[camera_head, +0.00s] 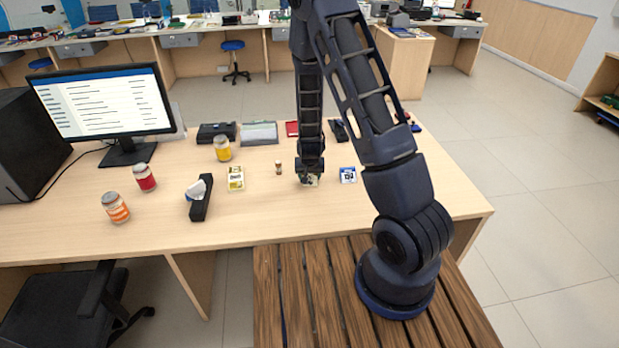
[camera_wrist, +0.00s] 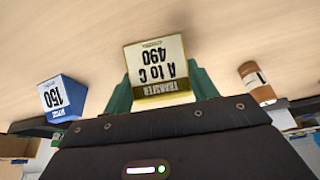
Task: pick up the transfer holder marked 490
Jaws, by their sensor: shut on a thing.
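The transfer holder marked 490 (camera_wrist: 158,70) is a small box with a gold edge and a pale face. I cannot tell whether the holder touches the desk.
A small brown-capped bottle (camera_head: 278,167) and a yellow and white box (camera_head: 236,178) stand to the left.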

